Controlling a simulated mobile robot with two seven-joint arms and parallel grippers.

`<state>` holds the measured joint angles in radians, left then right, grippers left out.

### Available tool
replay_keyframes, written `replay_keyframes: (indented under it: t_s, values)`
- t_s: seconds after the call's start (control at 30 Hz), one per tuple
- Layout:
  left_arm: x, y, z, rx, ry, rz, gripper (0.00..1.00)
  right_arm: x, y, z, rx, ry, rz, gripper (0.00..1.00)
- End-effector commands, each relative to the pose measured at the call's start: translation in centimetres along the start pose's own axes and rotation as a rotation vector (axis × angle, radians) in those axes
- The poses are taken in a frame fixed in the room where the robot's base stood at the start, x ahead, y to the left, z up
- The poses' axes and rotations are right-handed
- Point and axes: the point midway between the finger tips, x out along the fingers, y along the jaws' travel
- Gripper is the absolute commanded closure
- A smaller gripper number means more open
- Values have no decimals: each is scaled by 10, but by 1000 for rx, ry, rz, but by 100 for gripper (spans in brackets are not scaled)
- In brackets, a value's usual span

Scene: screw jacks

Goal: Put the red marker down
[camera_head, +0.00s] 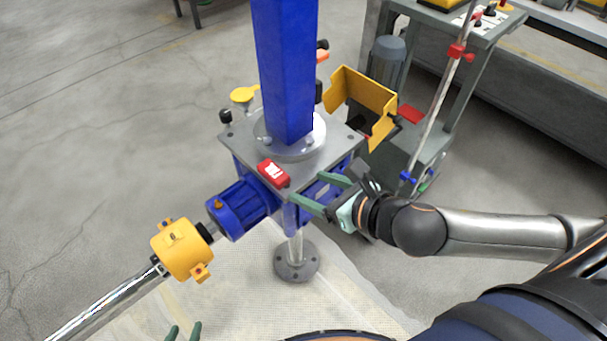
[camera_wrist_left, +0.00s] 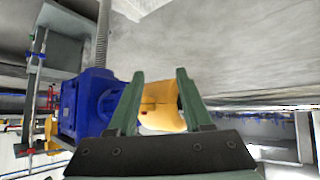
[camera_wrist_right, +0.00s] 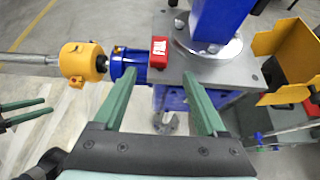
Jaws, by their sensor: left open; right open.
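The red marker (camera_head: 273,173), a small block with a white label, lies on the grey top plate (camera_head: 233,146) of the blue screw jack, near its front corner. It also shows in the right wrist view (camera_wrist_right: 159,52), beyond and between the fingertips. My right gripper (camera_head: 306,188) is open and empty at the plate's front right edge, apart from the marker. My left gripper (camera_head: 183,331) is open at the bottom edge of the head view, well away from the marker. In the left wrist view the marker cannot be made out.
A blue column (camera_head: 285,70) rises from the plate. A yellow guard (camera_head: 362,98) stands to its right. A yellow coupling (camera_head: 181,249) and shiny shaft (camera_head: 105,305) extend to the lower left. A grey cart (camera_head: 440,140) stands at the back right. The left floor is clear.

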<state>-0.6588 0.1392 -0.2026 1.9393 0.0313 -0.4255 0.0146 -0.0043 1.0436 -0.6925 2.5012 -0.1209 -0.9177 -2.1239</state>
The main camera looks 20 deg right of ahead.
Motion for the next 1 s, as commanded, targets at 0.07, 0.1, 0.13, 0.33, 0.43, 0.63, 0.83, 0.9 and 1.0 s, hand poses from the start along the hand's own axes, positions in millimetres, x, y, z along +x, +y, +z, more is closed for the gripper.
replay_keyframes:
  t_s: [0.07,0.1,0.13,0.33,0.43,0.63,0.83,0.9,1.0]
  values:
    - [-6,-2,3,-4,-9,-7,50,-5,0,1,-1,2,2,26]
    - [-7,-3,6,-5,-15,-10,50,-6,1,1,2,1,3,26]
    - [-7,-4,8,-6,-18,-12,50,-6,1,0,12,1,4,26]
    - [-7,-6,10,-10,-21,-16,50,10,10,-19,380,20,22,26]
    - [-6,-5,10,-11,-20,-16,50,24,16,-39,764,43,25,26]
    - [-6,-4,7,-11,-14,-13,50,46,23,-92,1616,82,-31,26]
    - [-6,-3,5,-11,-12,-11,50,52,28,-164,2453,56,-176,26]
    - [-6,-3,5,-11,-12,-10,50,49,31,-188,2701,22,-234,26]
    - [-6,-2,5,-11,-12,-10,50,44,34,-217,2978,-37,-310,26]
